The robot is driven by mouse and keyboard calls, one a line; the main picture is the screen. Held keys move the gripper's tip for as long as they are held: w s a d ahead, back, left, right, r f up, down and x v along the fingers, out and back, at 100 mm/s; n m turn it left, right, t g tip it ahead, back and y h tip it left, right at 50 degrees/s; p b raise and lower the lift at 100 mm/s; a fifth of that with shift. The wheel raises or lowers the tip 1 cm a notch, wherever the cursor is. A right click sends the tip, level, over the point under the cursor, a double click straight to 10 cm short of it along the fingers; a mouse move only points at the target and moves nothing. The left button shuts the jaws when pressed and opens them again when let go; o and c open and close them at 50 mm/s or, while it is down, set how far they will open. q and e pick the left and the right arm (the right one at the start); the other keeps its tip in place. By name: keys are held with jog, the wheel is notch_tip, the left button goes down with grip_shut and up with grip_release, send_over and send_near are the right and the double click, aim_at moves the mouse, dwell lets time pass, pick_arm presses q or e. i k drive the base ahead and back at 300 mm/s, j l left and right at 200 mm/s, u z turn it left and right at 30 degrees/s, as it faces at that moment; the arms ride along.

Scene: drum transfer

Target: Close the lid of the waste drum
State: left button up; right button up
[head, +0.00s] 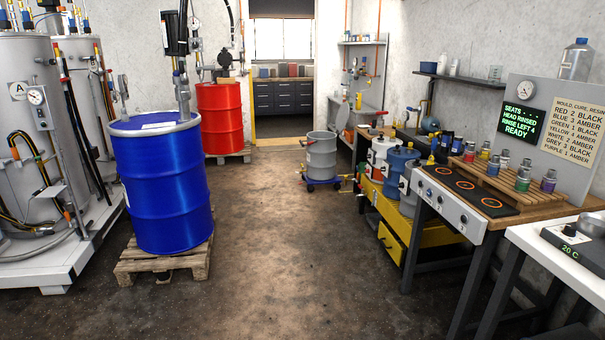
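A grey drum (321,160) stands upright on a blue wheeled dolly (322,184) in the middle distance, right of centre. Its top looks open, and it is the likeliest waste drum, though I see no label that says so. A round, tilted disc (343,118) shows just above and right of its rim; it may be the raised lid, but it is too small to tell whether it is joined to the drum. Neither of my grippers is in view.
A blue drum (165,190) stands on a wooden pallet (134,262) at near left, with a red drum (220,120) behind it. Grey tanks (25,150) fill the left. A yellow cart (425,228) and benches line the right. The central floor (285,270) is clear.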

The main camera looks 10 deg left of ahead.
aim_at(342, 116)
jog(key=i+j+u, duration=0.1)
jog(key=i+u, duration=0.25)
jog(key=i, duration=0.55)
jog(key=i+j, duration=0.15)
jog(key=i, duration=1.85)
jog(key=i+j, duration=0.15)
jog(key=i, duration=1.85)
jog(key=i+j, duration=0.15)
jog(key=i, duration=1.85)
jog(key=j+u, duration=0.05)
jog(key=j, duration=0.05)
